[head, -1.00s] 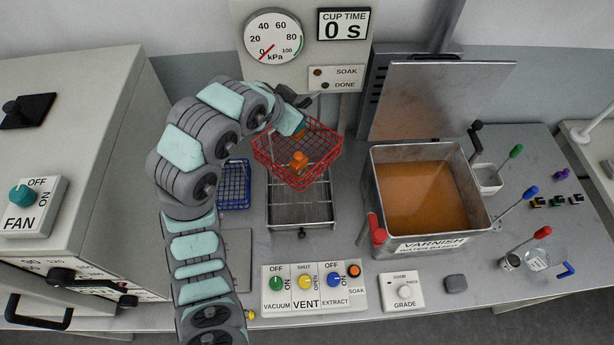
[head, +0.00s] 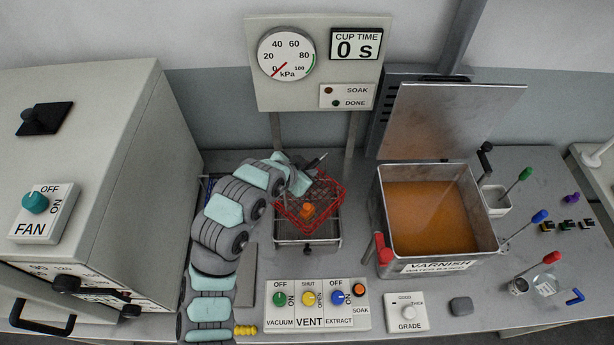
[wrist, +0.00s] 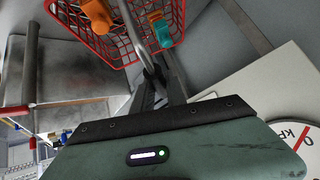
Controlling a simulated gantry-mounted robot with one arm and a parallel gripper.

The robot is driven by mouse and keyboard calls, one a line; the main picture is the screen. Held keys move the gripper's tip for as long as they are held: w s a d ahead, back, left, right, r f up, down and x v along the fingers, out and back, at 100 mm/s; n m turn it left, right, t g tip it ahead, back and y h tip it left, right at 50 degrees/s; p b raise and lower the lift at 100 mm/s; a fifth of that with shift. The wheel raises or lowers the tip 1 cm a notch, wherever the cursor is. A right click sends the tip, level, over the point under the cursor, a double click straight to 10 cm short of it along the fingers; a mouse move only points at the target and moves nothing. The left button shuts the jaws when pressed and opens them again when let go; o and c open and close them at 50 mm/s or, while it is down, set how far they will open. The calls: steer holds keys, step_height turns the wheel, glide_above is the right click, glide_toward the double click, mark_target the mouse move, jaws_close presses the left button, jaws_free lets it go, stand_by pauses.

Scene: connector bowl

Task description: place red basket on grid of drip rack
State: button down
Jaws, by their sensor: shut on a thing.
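The red basket (head: 328,190) is a wire mesh basket seen over the drip rack (head: 322,244), a metal frame with a tray. It holds an orange part (head: 306,209). In the wrist view the red basket (wrist: 128,46) shows the orange part and a teal-and-orange part inside. My gripper (wrist: 158,78) is shut on the basket's metal handle; in the head view my gripper (head: 312,172) is at the basket's back left. The basket hides most of the rack's grid, and I cannot tell whether it touches it.
The varnish tank (head: 440,258) stands open to the right. A blue basket (head: 208,186) is mostly hidden behind my arm on the left. The switch panel (head: 318,300) lies in front of the rack. The gauge panel (head: 314,88) stands behind.

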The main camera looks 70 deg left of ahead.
step_height(320, 180, down, 4)
steer(key=shift+r, duration=0.1)
steer(key=c, duration=1.3)
jaws_free()
steer(key=shift+c, duration=0.2)
steer(key=v, duration=1.2)
